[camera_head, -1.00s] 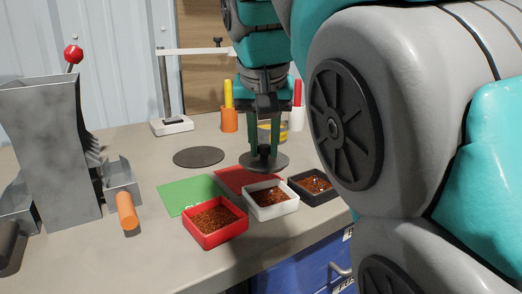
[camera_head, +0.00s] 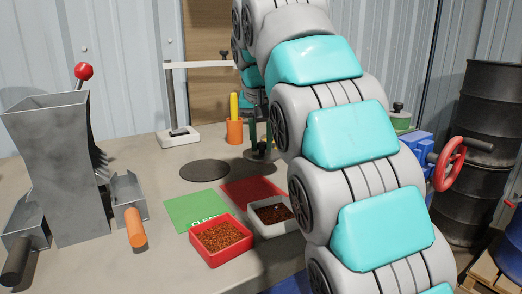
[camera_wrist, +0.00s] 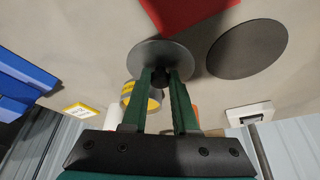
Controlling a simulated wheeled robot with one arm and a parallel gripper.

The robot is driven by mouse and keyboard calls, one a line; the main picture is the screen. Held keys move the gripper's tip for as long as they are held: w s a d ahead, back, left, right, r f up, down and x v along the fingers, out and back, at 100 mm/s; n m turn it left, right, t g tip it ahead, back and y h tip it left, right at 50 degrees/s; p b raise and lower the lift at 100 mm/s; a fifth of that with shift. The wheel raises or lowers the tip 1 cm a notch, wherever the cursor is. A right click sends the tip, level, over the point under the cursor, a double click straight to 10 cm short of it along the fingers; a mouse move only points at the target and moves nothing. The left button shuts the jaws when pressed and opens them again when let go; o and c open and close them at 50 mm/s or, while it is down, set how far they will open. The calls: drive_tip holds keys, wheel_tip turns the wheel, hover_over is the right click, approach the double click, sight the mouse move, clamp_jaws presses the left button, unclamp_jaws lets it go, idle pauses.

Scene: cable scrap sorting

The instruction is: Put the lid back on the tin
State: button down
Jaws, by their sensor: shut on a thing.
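My gripper (camera_wrist: 163,78) is shut on the black knob of a round grey lid (camera_wrist: 150,52) in the wrist view. The lid hangs flat below the fingers. The tin (camera_wrist: 128,92), with yellow and dark bands, shows in the wrist view partly hidden behind the lid and a finger. The lid is not seated on it; the exact gap between them is unclear. In the head view my gripper (camera_head: 262,140) is above the back of the table, partly covered by my arm. The tin cannot be made out there.
A dark flat disc (camera_head: 204,170) lies on the table left of the gripper. A green sheet (camera_head: 195,209), a red sheet (camera_head: 248,187), a red tray (camera_head: 219,258) and a white tray (camera_head: 283,230) lie in front. An orange cup (camera_head: 234,131) with a yellow handle stands behind, close by.

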sight(261, 143)
drive_tip(key=shift+w+a, duration=0.1)
drive_tip(key=shift+w, duration=0.7)
drive_tip(key=shift+f, duration=1.55)
drive_tip(key=shift+f, duration=0.1)
drive_tip(key=shift+f, duration=0.15)
drive_tip(key=c, duration=0.7)
unclamp_jaws()
drive_tip(key=shift+p, duration=0.3)
